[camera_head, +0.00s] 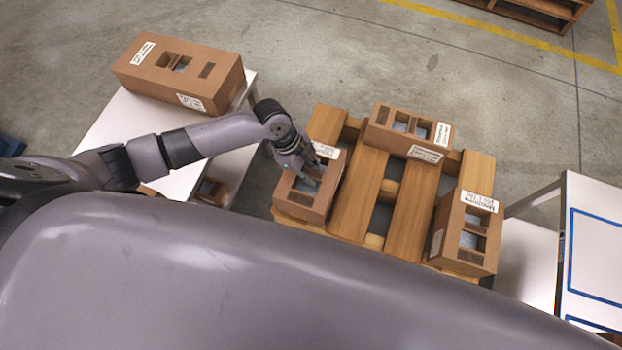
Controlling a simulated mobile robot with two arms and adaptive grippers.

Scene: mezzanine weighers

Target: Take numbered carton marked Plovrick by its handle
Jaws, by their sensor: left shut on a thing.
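My left arm comes in from the left, and its gripper (308,178) points down into the top of a brown carton (288,207) at the near left of a wooden pallet. The gripper is shut on this carton, at the bar between its top openings; the fingertips are partly hidden inside. A white label shows at the carton's far end, partly behind the gripper. Its print is too small to read, so I cannot tell if it says Plovrick. Two similar labelled cartons sit on the pallet, one at the back (379,137) and one at the right (460,258). My right gripper is not in view.
A larger brown carton (213,79) lies on a white table (112,133) at the left. Another white table (595,225) with blue outlines stands at the right. The pallet's middle slats (403,205) are bare.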

